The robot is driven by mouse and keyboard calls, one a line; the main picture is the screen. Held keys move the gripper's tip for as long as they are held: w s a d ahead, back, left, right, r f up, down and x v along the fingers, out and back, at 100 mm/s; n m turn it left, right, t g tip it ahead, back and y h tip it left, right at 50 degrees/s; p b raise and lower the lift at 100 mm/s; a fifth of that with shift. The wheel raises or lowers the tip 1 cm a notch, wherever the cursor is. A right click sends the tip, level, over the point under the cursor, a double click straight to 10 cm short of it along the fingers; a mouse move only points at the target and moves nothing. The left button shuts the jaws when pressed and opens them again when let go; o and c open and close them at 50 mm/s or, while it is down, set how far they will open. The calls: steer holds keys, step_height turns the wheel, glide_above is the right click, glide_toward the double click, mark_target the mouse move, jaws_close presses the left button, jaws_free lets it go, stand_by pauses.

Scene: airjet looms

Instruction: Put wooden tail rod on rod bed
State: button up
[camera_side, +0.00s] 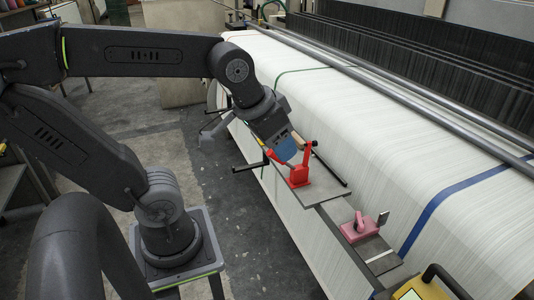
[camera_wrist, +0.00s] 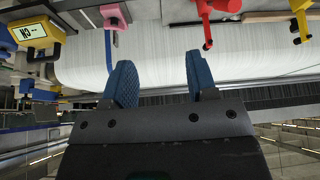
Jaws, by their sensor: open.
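My gripper (camera_side: 286,147) is at the near edge of the white warp sheet, beside a red bracket (camera_side: 300,172). In the wrist view its two blue fingers (camera_wrist: 160,78) stand apart with nothing between them. A short tan piece (camera_side: 299,139), which looks like part of the wooden tail rod, shows just behind the gripper; the rest is hidden. A tan bar (camera_wrist: 264,16) shows at the top of the wrist view. The red bracket stands on a grey plate (camera_side: 322,190), which may be the rod bed. The bracket's red parts (camera_wrist: 208,32) also show in the wrist view.
A black rod (camera_side: 330,168) lies along the plate. A pink block (camera_side: 360,228) sits on a lower shelf to the right. A yellow box (camera_side: 418,290) is at the bottom right. The white warp sheet (camera_side: 400,150) slopes behind. Grey floor is open on the left.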

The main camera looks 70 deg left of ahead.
steer(key=shift+o, duration=0.4)
steer(key=s+d, duration=0.1)
steer(key=s+f+m, duration=0.1)
steer(key=shift+s+d+f+h, duration=0.2)
steer(key=shift+s+d+h, duration=0.1)
steer(key=shift+s+d, duration=0.05)
